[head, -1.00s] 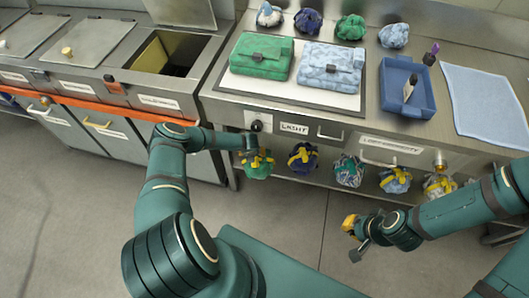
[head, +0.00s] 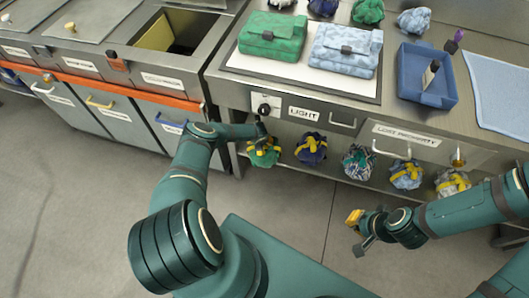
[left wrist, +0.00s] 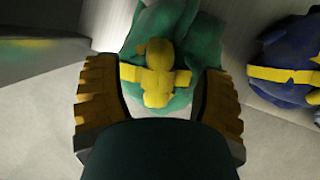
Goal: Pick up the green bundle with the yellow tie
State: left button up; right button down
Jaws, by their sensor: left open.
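The green bundle with the yellow tie (head: 264,158) is at the left end of a row of bundles on the low shelf under the counter. In the left wrist view the green bundle (left wrist: 185,45) is straight ahead, its yellow knot facing me. My left gripper (left wrist: 158,85) is open, with one finger on each side of the knot. Whether the fingers touch the cloth I cannot tell. In the head view my left wrist partly covers the bundle. My right gripper (head: 356,232) is over the floor at the right, away from the bundles; its jaw gap is unclear.
A dark blue bundle with a yellow tie (head: 311,148) sits right of the green one, with several others further along. The counter edge and a knob (head: 264,109) are just above. Folded green (head: 272,36) and light blue bags (head: 345,50) lie on top.

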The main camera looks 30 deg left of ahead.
pick_arm(q)
jog(key=shift+b+x, duration=0.55)
jog(key=shift+x, duration=0.6)
jog(key=shift+o, duration=0.2)
grip_shut()
